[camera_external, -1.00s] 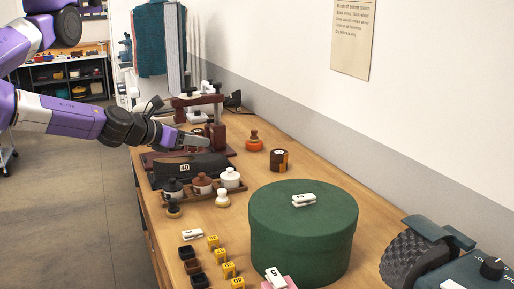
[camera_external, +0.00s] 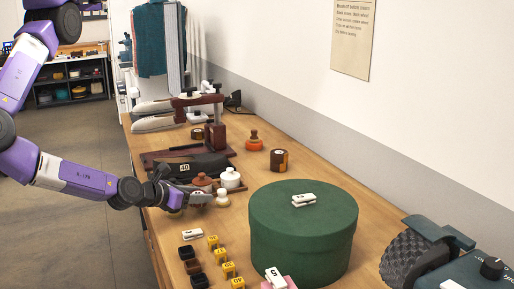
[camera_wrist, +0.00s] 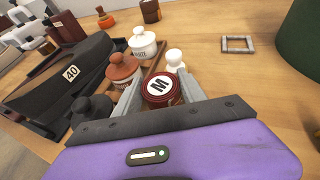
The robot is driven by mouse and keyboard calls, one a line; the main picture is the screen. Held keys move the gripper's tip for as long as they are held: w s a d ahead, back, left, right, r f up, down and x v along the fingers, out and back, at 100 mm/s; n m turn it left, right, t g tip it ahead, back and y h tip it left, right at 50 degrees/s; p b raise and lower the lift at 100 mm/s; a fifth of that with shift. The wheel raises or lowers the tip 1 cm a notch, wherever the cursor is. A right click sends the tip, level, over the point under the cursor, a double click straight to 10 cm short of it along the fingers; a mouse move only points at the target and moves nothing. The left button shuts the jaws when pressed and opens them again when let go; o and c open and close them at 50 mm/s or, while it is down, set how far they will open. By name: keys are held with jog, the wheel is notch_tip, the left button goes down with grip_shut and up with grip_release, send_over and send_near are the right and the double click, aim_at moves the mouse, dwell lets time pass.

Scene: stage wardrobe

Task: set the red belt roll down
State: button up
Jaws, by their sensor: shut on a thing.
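The red belt roll (camera_wrist: 160,88), dark red with a white disc marked M on top, sits between the two fingers of my gripper (camera_wrist: 163,92) in the wrist view. My gripper is shut on it. In the external view my gripper (camera_external: 205,196) is low over the near left side of the table (camera_external: 235,170), in front of the small jars. The roll is hard to make out there. Whether its underside touches the table cannot be told.
A brown jar (camera_wrist: 122,68), a white jar (camera_wrist: 142,43) and a white-knobbed brush (camera_wrist: 174,60) stand close by the roll. A black shoe tagged 40 (camera_external: 192,168) lies behind. The green hatbox (camera_external: 303,232) stands right. Yellow tags (camera_external: 228,269) and dark blocks (camera_external: 193,268) lie in front.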

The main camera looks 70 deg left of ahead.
jog(key=shift+f, duration=0.25)
jog(key=shift+f+b, duration=0.3)
jog(key=shift+f, duration=0.1)
jog(key=shift+f, duration=0.1)
